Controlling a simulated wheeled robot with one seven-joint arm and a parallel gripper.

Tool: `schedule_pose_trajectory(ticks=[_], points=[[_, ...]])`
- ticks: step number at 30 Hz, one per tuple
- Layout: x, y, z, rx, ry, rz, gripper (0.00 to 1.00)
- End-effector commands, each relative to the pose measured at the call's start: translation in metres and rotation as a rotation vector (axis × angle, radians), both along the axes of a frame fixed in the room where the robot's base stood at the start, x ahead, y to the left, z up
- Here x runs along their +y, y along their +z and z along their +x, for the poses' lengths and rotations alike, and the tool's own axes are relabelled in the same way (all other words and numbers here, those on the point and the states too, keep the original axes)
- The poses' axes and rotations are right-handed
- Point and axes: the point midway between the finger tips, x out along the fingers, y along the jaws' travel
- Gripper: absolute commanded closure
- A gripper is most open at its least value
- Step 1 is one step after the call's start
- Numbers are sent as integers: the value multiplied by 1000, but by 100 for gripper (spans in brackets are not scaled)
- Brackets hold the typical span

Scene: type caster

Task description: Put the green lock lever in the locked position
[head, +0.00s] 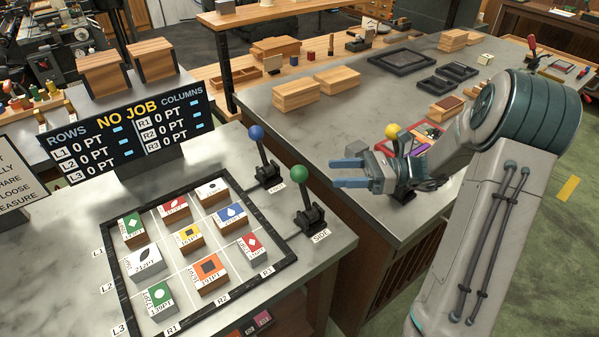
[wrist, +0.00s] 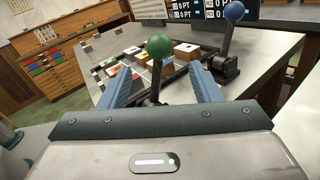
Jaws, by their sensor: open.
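The green lever has a round green knob (head: 299,173) on a dark shaft, standing nearly upright from a black base (head: 309,218) at the right edge of the marble bench. The lower shaft and base are partly hidden by my gripper there.
A similar lever with a blue knob (head: 256,132) stands just behind the green one. A black-framed tray (head: 117,285) of printed blocks lies to the left, below a sign reading NO JOB (head: 120,125). A second marble bench (head: 365,105) is beyond, below my arm.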

Motion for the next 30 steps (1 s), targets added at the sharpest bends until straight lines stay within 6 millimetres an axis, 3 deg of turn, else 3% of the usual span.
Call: schedule_pose_trajectory(ticks=[6,12,18,27,30], points=[[50,2,-2,1,5,0,42],[82,1,-2,1,3,0,42],[97,1,-1,-1,2,-1,42],[99,0,-1,-2,1,-2,42],[99,0,-1,-2,1,-2,70]])
